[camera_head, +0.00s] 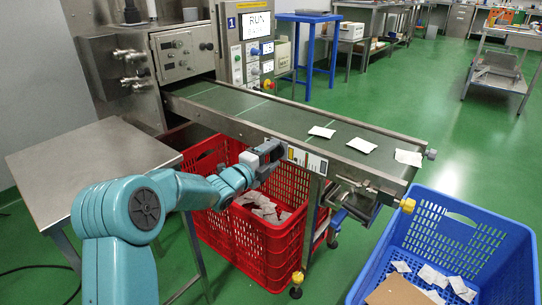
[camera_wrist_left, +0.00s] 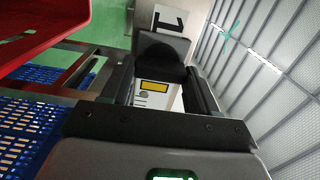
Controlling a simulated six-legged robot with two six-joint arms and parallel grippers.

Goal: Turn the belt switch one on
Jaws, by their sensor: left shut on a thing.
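My left gripper (camera_head: 276,150) reaches in from the left and meets the near side rail of the conveyor (camera_head: 228,124), at the left end of a small switch panel (camera_head: 308,160). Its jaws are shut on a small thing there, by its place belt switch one. The fingers hide the switch in the head view, so its turn position cannot be told. In the left wrist view the fingers (camera_wrist_left: 165,62) reach to the panel. A white plate with a black mark (camera_wrist_left: 172,18) and a yellow label (camera_wrist_left: 154,86) show there. My right gripper is not in view.
A red crate (camera_head: 262,238) with pale packets stands under the belt, below my left gripper. A blue crate (camera_head: 455,210) stands at the right. Three pale packets lie on the belt. A control box (camera_head: 250,50) reads RUN. A steel table (camera_head: 85,165) is at the left.

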